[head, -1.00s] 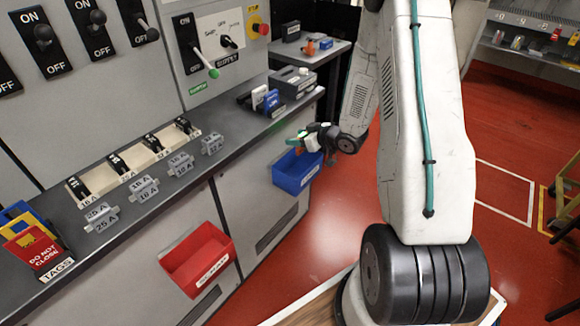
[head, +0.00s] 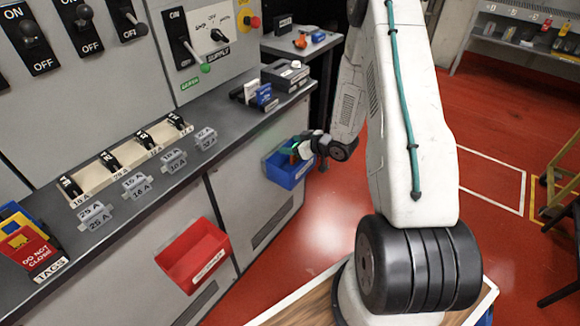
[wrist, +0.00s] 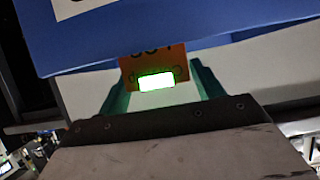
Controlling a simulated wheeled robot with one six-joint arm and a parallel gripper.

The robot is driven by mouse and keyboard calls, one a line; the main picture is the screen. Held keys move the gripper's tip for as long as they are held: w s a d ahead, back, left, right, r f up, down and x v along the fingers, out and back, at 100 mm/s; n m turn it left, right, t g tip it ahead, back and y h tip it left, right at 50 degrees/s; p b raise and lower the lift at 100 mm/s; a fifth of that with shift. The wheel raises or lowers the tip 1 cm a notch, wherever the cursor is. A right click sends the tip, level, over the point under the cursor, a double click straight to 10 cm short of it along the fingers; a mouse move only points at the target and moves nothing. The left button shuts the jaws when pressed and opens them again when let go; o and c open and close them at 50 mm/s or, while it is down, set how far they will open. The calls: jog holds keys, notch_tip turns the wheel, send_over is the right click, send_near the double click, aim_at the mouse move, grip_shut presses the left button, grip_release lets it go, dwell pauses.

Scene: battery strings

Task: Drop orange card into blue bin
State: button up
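My gripper (head: 296,148) has green fingers and is at the blue bin (head: 288,171), which hangs on the front of the cabinet below the counter. In the head view the fingers are at the height of the bin's upper edge. In the wrist view the orange card (wrist: 155,66) sits between the green fingers of my gripper (wrist: 160,85), shut on it. A bright green glow covers part of the card. The bin's inside is mostly hidden.
A red bin (head: 196,256) hangs on the cabinet front nearer to me. The counter (head: 150,195) above carries grey labelled blocks, breakers and a tag holder (head: 30,247). A second small table (head: 300,42) stands behind.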

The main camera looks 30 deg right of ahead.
jog(key=shift+o, duration=0.7)
jog(key=shift+s, duration=0.1)
jog(key=v, duration=0.7)
jog(key=shift+s+r, duration=0.15)
jog(key=shift+s, duration=0.1)
jog(key=shift+d, duration=0.1)
